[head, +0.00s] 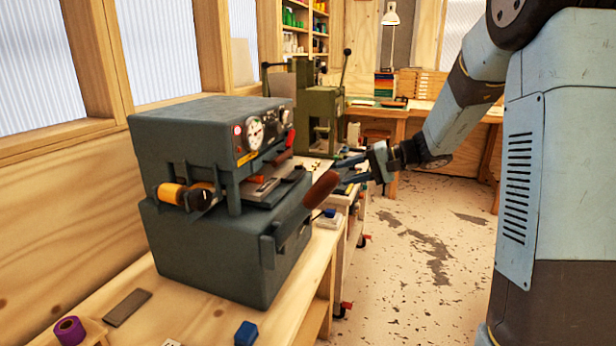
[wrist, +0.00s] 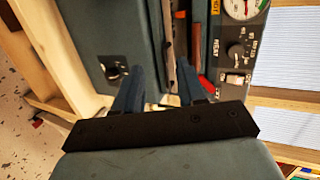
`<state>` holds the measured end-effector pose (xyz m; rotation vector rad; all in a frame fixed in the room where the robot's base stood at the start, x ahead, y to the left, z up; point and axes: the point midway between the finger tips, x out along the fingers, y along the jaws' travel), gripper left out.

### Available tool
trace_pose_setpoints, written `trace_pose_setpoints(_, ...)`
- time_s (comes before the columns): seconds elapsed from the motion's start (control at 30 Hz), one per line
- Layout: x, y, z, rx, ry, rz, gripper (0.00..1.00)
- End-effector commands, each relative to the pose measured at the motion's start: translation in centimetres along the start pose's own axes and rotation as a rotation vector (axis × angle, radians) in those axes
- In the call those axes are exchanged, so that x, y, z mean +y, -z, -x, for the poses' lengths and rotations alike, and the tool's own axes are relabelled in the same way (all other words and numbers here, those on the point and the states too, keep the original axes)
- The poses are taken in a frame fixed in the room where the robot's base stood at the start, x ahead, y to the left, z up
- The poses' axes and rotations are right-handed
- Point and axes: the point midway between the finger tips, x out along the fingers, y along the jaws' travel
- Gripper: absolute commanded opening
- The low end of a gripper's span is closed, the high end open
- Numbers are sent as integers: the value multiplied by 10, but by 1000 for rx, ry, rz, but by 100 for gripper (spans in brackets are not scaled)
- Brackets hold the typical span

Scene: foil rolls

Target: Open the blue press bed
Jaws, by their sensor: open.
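The blue-grey press (head: 200,145) stands on the wooden bench, its gauge panel facing right. A flat metal plate (head: 265,188) shows in the gap between its upper and lower housings; I cannot tell how far its bed is out. A lever with a red-brown grip (head: 321,189) sticks out at the front. My gripper (head: 350,168) is open and empty, to the right of the press and apart from it in the head view. In the wrist view, my fingers (wrist: 160,82) point towards the press front (wrist: 101,35), with the gap and a red handle (wrist: 189,84) beyond them.
A green press (head: 318,105) with upright levers stands behind. A purple roll (head: 69,330), a grey slab (head: 127,307) and a blue block (head: 247,333) lie on the near bench. An orange roll (head: 172,193) sits on the press side. The floor (head: 410,240) at right is clear.

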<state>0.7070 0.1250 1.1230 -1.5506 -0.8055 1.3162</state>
Motion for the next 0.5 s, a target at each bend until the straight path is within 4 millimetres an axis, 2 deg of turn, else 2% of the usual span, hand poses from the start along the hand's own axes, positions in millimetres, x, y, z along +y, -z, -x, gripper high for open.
trace_pose_setpoints(0.1, 14, 32, -9, 42, 76, -24, 40)
trace_pose_setpoints(0.2, 22, 52, -14, 73, 123, -33, 40)
trace_pose_setpoints(0.33, 28, 68, -17, 102, 159, -38, 40)
trace_pose_setpoints(0.5, 30, 74, -24, 112, 174, -40, 40)
